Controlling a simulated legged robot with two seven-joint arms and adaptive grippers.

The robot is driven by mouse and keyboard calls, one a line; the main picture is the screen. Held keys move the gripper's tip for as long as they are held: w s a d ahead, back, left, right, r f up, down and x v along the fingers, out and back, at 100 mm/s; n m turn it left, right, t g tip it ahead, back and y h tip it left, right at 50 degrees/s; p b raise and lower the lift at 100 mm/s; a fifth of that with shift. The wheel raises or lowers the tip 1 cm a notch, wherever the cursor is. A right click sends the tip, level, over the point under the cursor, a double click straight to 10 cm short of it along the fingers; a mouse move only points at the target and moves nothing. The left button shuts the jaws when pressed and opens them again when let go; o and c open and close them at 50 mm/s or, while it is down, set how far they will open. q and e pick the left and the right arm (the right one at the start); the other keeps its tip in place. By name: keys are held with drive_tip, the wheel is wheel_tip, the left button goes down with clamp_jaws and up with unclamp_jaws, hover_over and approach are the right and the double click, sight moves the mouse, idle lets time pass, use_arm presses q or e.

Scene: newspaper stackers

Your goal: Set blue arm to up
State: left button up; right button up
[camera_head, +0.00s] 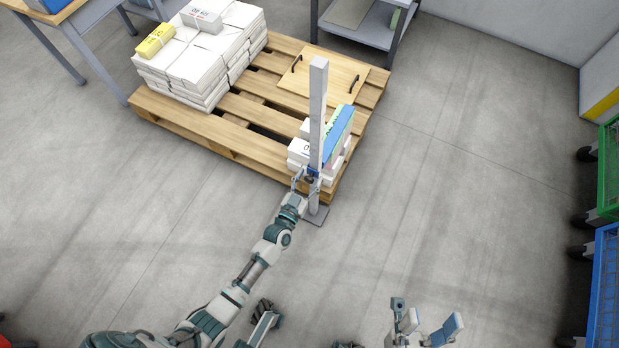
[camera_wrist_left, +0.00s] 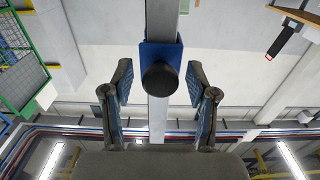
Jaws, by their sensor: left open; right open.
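A grey upright post (camera_head: 318,120) stands at the front edge of the pallet. A small blue piece (camera_head: 312,174) sits low on the post, partly hidden by my gripper. The left wrist view shows this blue bracket (camera_wrist_left: 172,52) around the post with a round black knob (camera_wrist_left: 160,78) facing the camera. My left gripper (camera_head: 307,182) is at the bracket. In the left wrist view its open fingers (camera_wrist_left: 160,88) stand on either side of the knob, apart from it. My right gripper (camera_head: 428,322) is open and empty, low in the head view.
A wooden pallet (camera_head: 225,135) holds wrapped paper stacks (camera_head: 200,60), a board with two handles (camera_head: 322,78) and, behind the post, white bundles and a blue upright item (camera_head: 338,135). Green (camera_head: 609,180) and blue crates (camera_head: 606,295) stand at right. The floor between is clear.

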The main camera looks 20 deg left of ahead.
use_arm(q)
clamp_jaws()
